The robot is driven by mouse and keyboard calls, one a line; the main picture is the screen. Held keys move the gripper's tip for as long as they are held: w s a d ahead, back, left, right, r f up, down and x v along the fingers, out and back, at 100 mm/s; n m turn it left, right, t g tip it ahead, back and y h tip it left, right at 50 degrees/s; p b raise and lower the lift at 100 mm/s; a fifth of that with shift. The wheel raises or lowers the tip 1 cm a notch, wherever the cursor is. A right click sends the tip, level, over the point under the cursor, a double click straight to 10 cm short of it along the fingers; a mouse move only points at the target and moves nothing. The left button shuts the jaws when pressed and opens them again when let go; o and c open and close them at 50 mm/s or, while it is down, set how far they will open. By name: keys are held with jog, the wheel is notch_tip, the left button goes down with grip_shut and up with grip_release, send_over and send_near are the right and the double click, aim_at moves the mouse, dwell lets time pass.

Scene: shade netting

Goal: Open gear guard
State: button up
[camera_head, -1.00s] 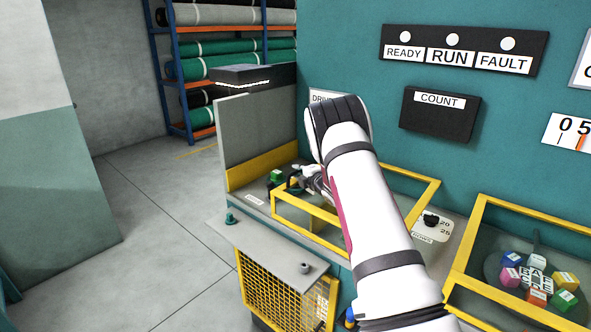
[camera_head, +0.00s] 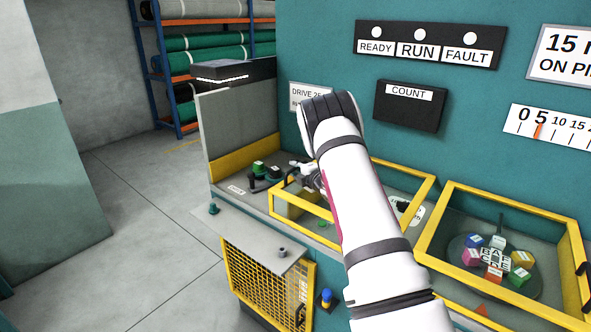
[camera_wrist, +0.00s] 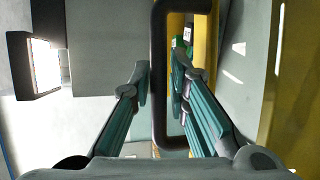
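A yellow-framed guard with clear panels (camera_head: 283,205) sits on the machine's bench, partly hidden behind my arm; I take it as the gear guard. It looks lowered. My gripper (camera_head: 308,172) is at its far left part, small and partly hidden by my arm in the head view. In the wrist view a black loop handle (camera_wrist: 160,110) runs up and down in front of a yellow frame (camera_wrist: 205,45). My gripper (camera_wrist: 160,82) is open there, with one bar of the handle between its two fingers. Gaps seem to show beside the bar; contact is unclear.
A second yellow-framed guard (camera_head: 436,228) at the right covers a ring of coloured blocks (camera_head: 497,262). A grey upright panel (camera_head: 240,125) stands left of my gripper. A yellow mesh guard (camera_head: 262,285) hangs at the front. The floor (camera_head: 140,190) at left is clear.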

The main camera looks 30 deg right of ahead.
jog(key=shift+s, duration=0.1)
jog(key=s, duration=0.4)
jog(key=s+r, duration=0.1)
jog(key=s, duration=0.2)
jog(key=s+r, duration=0.1)
jog(key=s, duration=0.3)
jog(key=shift+s+a, duration=0.3)
jog(key=shift+r, duration=0.1)
